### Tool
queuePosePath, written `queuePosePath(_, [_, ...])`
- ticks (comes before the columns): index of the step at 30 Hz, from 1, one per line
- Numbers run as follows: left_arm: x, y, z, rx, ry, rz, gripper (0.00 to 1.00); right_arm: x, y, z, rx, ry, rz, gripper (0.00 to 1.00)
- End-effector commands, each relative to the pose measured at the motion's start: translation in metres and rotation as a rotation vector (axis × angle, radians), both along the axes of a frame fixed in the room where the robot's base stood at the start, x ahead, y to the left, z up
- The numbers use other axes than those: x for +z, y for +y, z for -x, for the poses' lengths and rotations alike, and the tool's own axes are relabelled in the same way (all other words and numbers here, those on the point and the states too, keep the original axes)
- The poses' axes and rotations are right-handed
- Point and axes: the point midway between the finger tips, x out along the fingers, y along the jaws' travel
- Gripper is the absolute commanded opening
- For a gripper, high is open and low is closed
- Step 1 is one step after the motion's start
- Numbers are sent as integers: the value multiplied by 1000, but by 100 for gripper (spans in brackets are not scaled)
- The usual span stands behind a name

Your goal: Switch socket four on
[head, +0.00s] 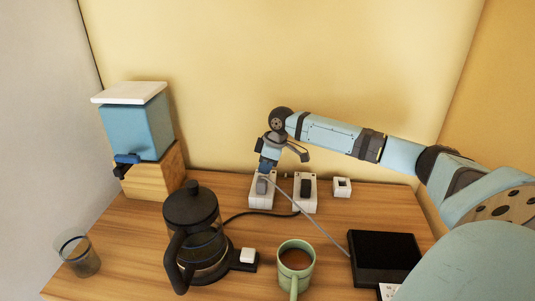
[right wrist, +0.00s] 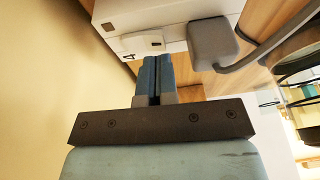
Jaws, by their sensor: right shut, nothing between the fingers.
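Socket four is a white block (head: 259,203) on the desk by the back wall, with a grey plug (head: 262,186) in it. In the right wrist view it fills the top, with a "4" beside its white switch (right wrist: 154,42) and the grey plug (right wrist: 212,40) to the right. My right gripper (head: 265,167) is shut and empty. Its blue fingertips (right wrist: 152,60) are right at the switch's edge; I cannot tell whether they touch, or which way the switch is set. In the head view the gripper hides the switch. My left gripper is not in view.
A second socket block (head: 305,205) with a black plug stands just right; a small white box (head: 342,187) is beyond it. A coffee press (head: 192,220), green mug (head: 295,268) and black box (head: 383,260) stand in front. Cables cross between. A blue dispenser (head: 137,128) stands left.

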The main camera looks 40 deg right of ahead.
Motion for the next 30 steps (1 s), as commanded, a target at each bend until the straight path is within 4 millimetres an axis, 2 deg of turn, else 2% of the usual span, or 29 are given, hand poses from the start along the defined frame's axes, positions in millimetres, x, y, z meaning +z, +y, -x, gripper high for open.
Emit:
queuePosePath(6, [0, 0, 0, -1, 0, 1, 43, -12, 1, 1, 0, 0, 0, 0])
queuePosePath(16, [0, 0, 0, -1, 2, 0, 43, -12, 1, 1, 0, 0, 0, 0])
queuePosePath(21, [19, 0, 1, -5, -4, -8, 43, -13, 3, 3, -1, 3, -1, 0])
queuePosePath(23, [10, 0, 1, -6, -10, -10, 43, -19, 3, 2, -2, -1, 1, 0])
queuePosePath(30, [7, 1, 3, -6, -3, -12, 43, -18, 2, 2, -2, -1, 1, 0])
